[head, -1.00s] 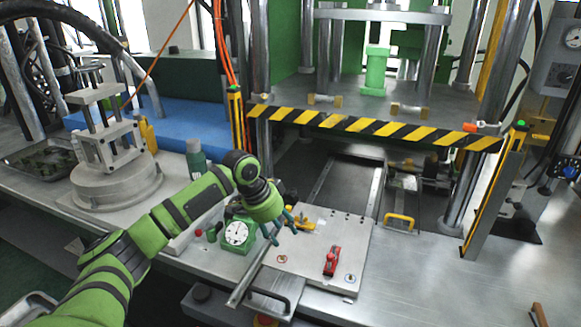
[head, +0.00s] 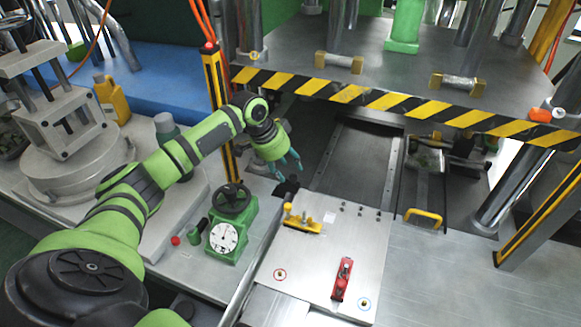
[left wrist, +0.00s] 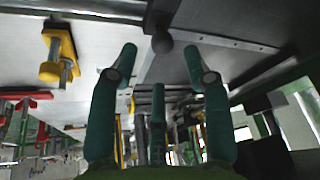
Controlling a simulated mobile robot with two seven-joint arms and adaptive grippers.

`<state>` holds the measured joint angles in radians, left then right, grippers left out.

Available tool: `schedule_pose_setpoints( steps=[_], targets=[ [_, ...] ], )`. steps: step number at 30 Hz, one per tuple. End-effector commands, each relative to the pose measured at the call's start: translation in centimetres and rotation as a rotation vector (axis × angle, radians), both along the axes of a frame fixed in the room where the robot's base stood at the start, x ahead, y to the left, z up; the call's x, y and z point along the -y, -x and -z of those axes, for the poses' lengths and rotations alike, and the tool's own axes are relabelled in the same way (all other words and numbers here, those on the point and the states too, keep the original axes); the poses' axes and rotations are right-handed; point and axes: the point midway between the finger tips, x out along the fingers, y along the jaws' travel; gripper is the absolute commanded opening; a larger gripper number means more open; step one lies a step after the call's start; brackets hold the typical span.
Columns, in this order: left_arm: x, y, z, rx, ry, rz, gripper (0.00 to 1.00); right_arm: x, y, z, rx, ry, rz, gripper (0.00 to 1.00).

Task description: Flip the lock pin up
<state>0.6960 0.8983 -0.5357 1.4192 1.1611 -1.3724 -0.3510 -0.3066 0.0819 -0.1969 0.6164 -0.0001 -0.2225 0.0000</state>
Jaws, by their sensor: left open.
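My left gripper (head: 283,168) is open and empty, above the back-left corner of the silver plate (head: 318,262). A small black knob (head: 286,188) is just below its fingertips at that corner. In the left wrist view a dark round knob (left wrist: 162,43) shows beyond and between the spread fingers (left wrist: 163,75), apart from them. It may be the lock pin's end; I cannot tell for sure. A yellow clamp (head: 302,220) lies on the plate close by and also shows in the left wrist view (left wrist: 58,58). A red clamp (head: 342,279) is nearer the front. My right gripper is out of view.
A green dial gauge (head: 226,236) with a handwheel stands left of the plate. The striped press edge (head: 400,103) overhangs behind the gripper, with a striped post (head: 217,95) beside my arm. A yellow handle (head: 423,217) is at the right. The front-right bench top is clear.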

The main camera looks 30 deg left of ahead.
Motion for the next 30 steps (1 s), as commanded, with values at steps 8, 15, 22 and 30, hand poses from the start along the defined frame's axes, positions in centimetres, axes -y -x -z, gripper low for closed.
schedule_pose_setpoints(
  steps=[8,15,22,30],
  targets=[
    [0.6,-1.0,2.8,-0.001,0.0,-0.001,0.49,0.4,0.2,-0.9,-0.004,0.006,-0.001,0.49],
    [0.7,-1.1,3.1,0.0,0.0,0.001,0.49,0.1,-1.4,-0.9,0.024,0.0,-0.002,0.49],
    [0.7,-1.1,3.1,0.0,-0.001,0.0,0.0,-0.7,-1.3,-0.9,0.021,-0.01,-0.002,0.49],
    [0.6,-1.1,2.1,0.001,-0.002,-0.001,0.0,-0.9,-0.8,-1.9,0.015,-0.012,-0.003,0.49]
  ],
)
